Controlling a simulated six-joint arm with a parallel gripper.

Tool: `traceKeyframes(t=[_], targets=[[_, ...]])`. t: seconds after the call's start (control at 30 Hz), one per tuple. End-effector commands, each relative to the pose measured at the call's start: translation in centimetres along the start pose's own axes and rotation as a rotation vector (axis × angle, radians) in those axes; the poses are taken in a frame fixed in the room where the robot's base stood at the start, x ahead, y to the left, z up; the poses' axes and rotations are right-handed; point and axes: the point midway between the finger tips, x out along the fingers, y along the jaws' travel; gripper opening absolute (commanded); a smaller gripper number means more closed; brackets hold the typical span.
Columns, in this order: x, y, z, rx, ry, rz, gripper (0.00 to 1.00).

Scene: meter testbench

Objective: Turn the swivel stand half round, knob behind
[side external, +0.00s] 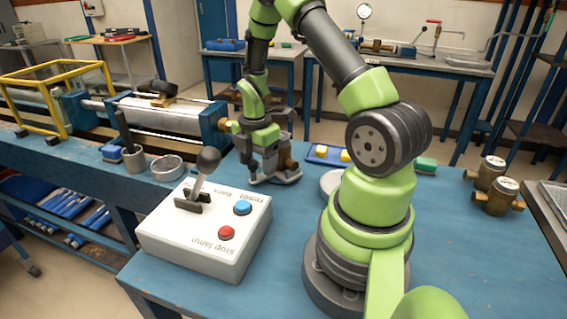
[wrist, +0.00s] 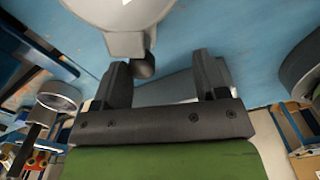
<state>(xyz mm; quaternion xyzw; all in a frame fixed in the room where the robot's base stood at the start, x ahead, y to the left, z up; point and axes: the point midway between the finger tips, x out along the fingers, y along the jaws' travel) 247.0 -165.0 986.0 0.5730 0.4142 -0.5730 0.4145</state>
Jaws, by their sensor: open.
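A pale round stand (wrist: 110,22), which looks like the swivel stand, is at the top of the wrist view, cut off by the frame. Its short dark knob (wrist: 145,67) points toward my gripper (wrist: 163,75). The knob appears between the fingertips, nearer the left finger; I cannot tell whether they touch. In the side view my gripper (side external: 275,177) is low over the blue table, its fingers apart. A pale disc (side external: 329,182), likely the same stand, shows just right of it, mostly hidden behind my arm. The knob cannot be made out there.
A white control box (side external: 205,235) with an upright lever (side external: 204,170) stands at front left. A cup (side external: 134,158) and a dish (side external: 166,167) are at left. A blue tray (side external: 322,155) lies behind; brass meters (side external: 492,185) stand at right. The front blue tabletop (side external: 285,270) is clear.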

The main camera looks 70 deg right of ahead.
Motion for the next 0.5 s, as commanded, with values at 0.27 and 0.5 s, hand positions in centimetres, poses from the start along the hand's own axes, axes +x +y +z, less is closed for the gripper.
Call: traceKeyframes(t=[0.27,0.5], targets=[[0.0,-1.0,0.0,0.001,0.0,0.0,0.66],[0.0,-1.6,0.1,0.002,0.0,0.0,0.66]])
